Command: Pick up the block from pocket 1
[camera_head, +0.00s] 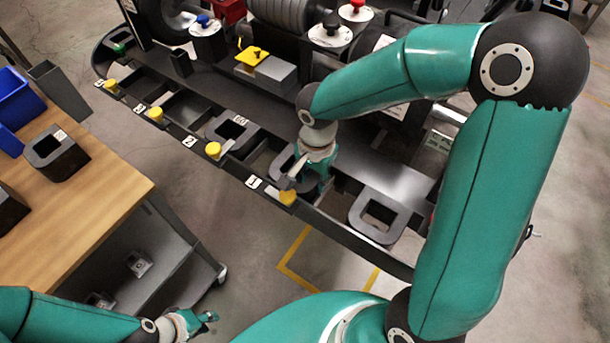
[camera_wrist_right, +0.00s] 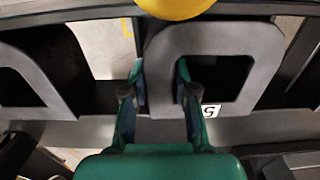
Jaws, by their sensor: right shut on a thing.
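The block at pocket 1 is a dark grey square ring with an open middle. In the head view the block (camera_head: 282,160) sits behind the plate marked 1 (camera_head: 254,182), partly hidden by my right gripper (camera_head: 308,184). In the right wrist view the block (camera_wrist_right: 265,52) bears a tag with a 5, and my right gripper (camera_wrist_right: 160,76) is shut on its left wall, one finger inside the opening and one outside. The block still looks down in or just at its pocket. My left gripper (camera_head: 208,318) is empty and looks open, low at the left.
Another grey ring block (camera_head: 378,214) lies to the right on the stand, and one (camera_head: 232,130) to the left. Yellow knobs (camera_head: 213,150) line the rail. A wooden table (camera_head: 110,190) with a block (camera_head: 54,153) and blue bins (camera_head: 20,100) is at the left.

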